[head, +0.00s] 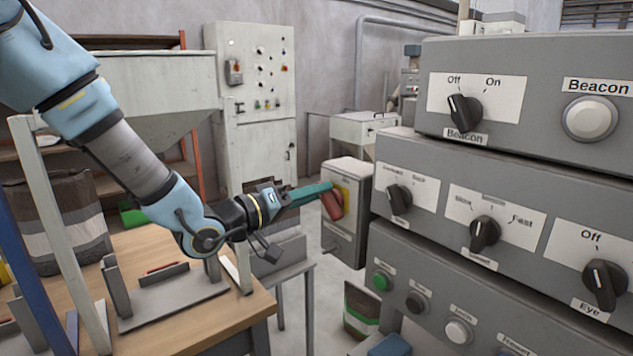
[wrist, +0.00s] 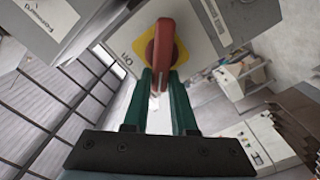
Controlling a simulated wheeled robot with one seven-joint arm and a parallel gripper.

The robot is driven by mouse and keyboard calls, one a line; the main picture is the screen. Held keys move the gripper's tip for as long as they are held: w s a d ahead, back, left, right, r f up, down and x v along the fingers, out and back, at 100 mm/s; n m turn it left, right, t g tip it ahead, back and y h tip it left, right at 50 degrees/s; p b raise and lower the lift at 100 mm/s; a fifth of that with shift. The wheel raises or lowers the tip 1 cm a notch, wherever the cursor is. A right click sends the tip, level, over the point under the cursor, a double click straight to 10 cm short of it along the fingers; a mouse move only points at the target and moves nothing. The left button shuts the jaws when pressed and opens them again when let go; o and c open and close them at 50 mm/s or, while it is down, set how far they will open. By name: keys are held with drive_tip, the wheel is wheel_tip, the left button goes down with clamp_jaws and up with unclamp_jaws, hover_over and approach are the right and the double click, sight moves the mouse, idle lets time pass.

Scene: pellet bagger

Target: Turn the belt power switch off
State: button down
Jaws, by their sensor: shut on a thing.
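The belt power switch is a red rotary handle (head: 332,205) on a yellow plate (head: 344,189), mounted on a grey box (head: 346,241) beyond the control console. My gripper (head: 325,190) reaches the handle from the left. Its green fingers (wrist: 161,78) lie on both sides of the handle's outer part and are shut on it. An "Off" label for this switch is not visible.
A grey console (head: 480,185) with several knobs and buttons fills the right side, close to the switch box. A wooden table (head: 195,317) with metal fixtures stands at lower left under my arm. A hopper (head: 160,90) and a tall cabinet (head: 262,145) stand behind.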

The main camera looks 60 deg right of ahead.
drive_tip(key=shift+s+f+n+g+p, duration=0.1)
drive_tip(key=shift+f+n+p, duration=0.2)
drive_tip(key=shift+n+p, duration=0.75)
drive_tip(key=shift+f+n+g+p, duration=0.1)
drive_tip(key=shift+f+n+p, duration=0.25)
drive_tip(key=shift+n, duration=1.35)
drive_tip(key=shift+s+f+n+g+p, duration=0.1)
drive_tip(key=shift+f+n+p, duration=0.2)
drive_tip(key=shift+n+p, duration=0.75)
drive_tip(key=shift+n+b, duration=0.3)
drive_tip(key=shift+n, duration=0.2)
drive_tip(key=c, duration=0.7)
unclamp_jaws()
drive_tip(key=shift+c, duration=0.2)
drive_tip(key=shift+w+r, duration=0.1)
drive_tip(key=shift+w, duration=0.05)
drive_tip(key=shift+w, duration=0.1)
drive_tip(key=b+v, duration=0.3)
drive_tip(key=v, duration=0.7)
drive_tip(key=shift+a, duration=0.35)
